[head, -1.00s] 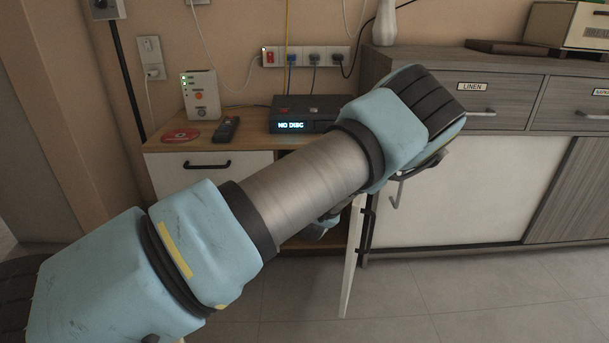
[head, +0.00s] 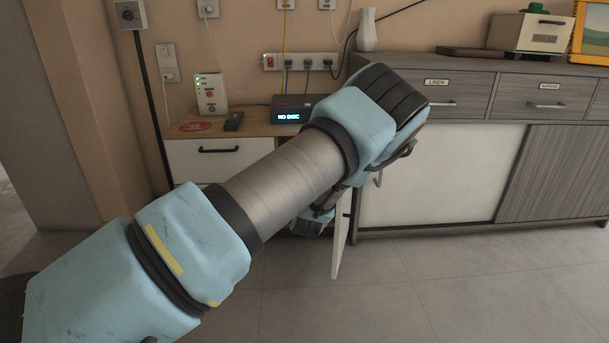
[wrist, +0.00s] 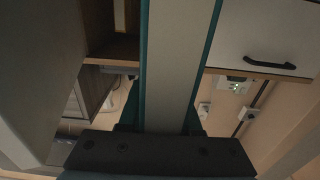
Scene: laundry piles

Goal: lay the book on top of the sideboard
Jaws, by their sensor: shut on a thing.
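The book (wrist: 180,65) has teal covers and pale page edges. In the wrist view it runs from my gripper up the middle of the picture. My gripper (wrist: 160,152) shows as a dark bar at the bottom and is shut on the book. In the head view my arm hides the book and most of the gripper, low in front of the small cabinet. The sideboard (head: 437,178) is a long grey-wood unit at the right, with labelled drawers above and sliding doors below. Its top (head: 417,60) is partly covered by objects.
On the sideboard stand a white vase (head: 366,30), a flat dark item (head: 468,52), a bread box (head: 530,33) and a yellow-framed picture (head: 592,30). The small cabinet (head: 215,158) holds a black disc player (head: 290,114); its white door (head: 341,245) hangs open. Floor at the right is clear.

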